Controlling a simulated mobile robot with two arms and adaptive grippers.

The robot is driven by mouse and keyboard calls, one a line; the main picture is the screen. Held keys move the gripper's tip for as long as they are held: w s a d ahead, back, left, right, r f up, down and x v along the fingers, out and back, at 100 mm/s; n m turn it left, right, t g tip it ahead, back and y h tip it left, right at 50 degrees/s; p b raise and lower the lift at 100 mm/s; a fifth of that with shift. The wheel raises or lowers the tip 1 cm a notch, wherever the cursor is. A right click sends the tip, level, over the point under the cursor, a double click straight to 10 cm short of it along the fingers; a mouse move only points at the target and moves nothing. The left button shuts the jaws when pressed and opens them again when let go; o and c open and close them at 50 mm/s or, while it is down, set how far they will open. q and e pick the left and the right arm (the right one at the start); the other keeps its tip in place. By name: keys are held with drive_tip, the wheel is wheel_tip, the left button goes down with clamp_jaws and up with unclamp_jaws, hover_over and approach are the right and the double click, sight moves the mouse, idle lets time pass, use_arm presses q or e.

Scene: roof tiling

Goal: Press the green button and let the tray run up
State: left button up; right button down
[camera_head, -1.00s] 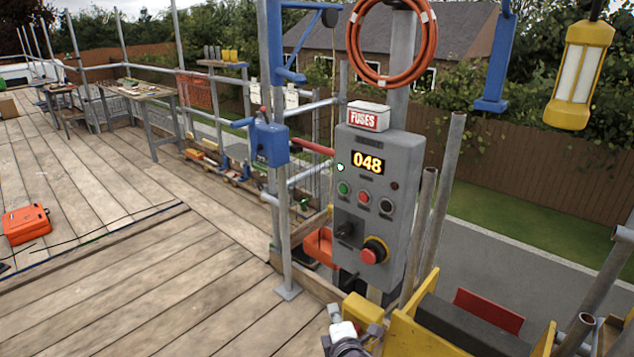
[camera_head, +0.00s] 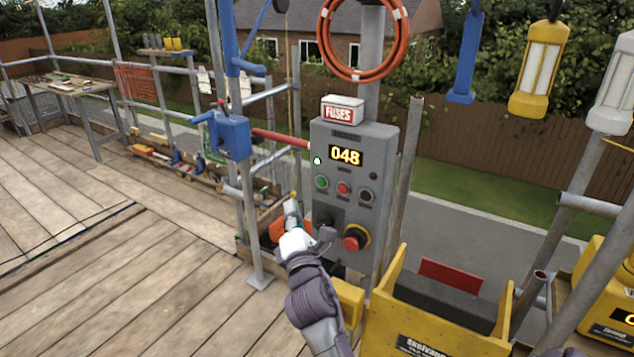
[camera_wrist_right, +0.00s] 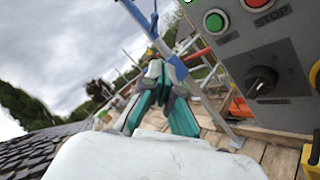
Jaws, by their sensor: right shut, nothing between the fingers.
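The grey control box (camera_head: 345,205) stands on a post, with a display reading 048. Its green button (camera_head: 321,182) is at the left of the button row, beside a red button (camera_head: 343,188). In the right wrist view the green button (camera_wrist_right: 215,22) is at the upper right, with the stop button (camera_wrist_right: 260,4) beside it. My right gripper (camera_head: 292,203) is shut and empty, left of and below the green button, apart from it. Its teal fingers (camera_wrist_right: 158,58) come together at the tips. A yellow-sided carrier (camera_head: 392,285) is at the lower right; I cannot tell whether it is the tray. My left gripper is not in view.
A black rotary knob (camera_head: 323,222) and a red emergency stop (camera_head: 354,239) sit low on the box. Scaffold poles (camera_head: 405,180) stand to its right. A blue box (camera_head: 232,137) is clamped on the pole to its left.

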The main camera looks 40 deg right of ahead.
sight(321, 182)
drive_tip(key=shift+w+d+p, duration=0.15)
drive_tip(key=shift+w+d, duration=0.45)
drive_tip(key=shift+d, duration=0.75)
drive_tip(key=shift+w+d+p, duration=0.15)
drive_tip(key=shift+w+d, duration=0.4)
drive_tip(key=shift+d, duration=0.8)
drive_tip(key=shift+w+d+p, duration=0.15)
drive_tip(key=shift+w+d, duration=0.45)
drive_tip(key=shift+d, duration=0.75)
drive_tip(key=shift+d, duration=0.1)
drive_tip(key=shift+w+d, duration=0.15)
drive_tip(key=shift+d, duration=0.15)
